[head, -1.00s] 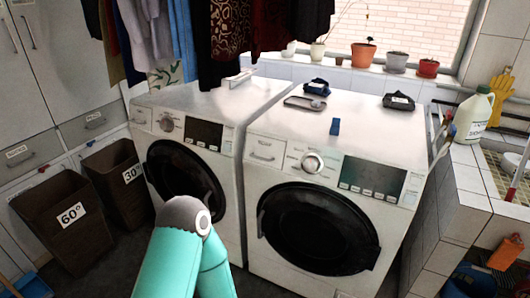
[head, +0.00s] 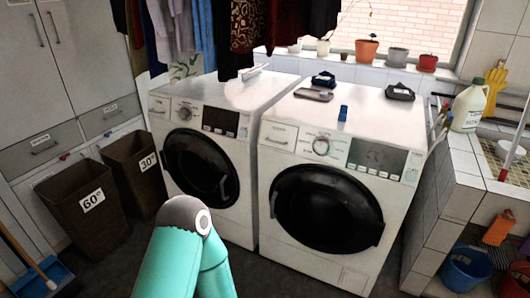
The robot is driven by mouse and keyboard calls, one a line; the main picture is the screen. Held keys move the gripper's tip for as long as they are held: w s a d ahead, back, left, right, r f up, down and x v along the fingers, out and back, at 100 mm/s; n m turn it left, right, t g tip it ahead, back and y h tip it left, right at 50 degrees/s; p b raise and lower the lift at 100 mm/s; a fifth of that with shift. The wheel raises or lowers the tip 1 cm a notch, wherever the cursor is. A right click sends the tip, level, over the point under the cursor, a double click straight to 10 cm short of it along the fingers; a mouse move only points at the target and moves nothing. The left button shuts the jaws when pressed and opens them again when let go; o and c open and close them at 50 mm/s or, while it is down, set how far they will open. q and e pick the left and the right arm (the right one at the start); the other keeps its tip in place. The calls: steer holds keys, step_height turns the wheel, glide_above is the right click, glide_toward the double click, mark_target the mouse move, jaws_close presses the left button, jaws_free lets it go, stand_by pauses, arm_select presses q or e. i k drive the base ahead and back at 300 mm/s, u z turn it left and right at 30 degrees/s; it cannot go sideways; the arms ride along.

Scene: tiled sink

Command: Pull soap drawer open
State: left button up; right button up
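Two white front-loading washing machines stand side by side. The right machine (head: 330,245) has its soap drawer (head: 278,136) at the upper left of its front, next to a round dial. The left machine (head: 238,150) has its own soap drawer (head: 160,105) at the upper left of its front. Both drawers look closed, with their fronts flush. Both round dark doors are shut. One of my arms shows at the bottom as teal links with a grey joint, in front of the machines. Neither gripper is in view.
Small dark items and a blue block (head: 343,113) lie on the right machine. Clothes (head: 240,30) hang above the left machine. Brown baskets (head: 85,205) stand on the floor at left. A tiled sink ledge (head: 460,175) with a white jug (head: 468,108) borders the right side.

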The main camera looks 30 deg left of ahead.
mark_target(276, 135)
steer(key=k, duration=0.85)
steer(key=u, duration=0.45)
steer(key=i, duration=0.9)
steer(key=u, duration=0.55)
steer(key=i, duration=1)
steer(key=z, duration=0.4)
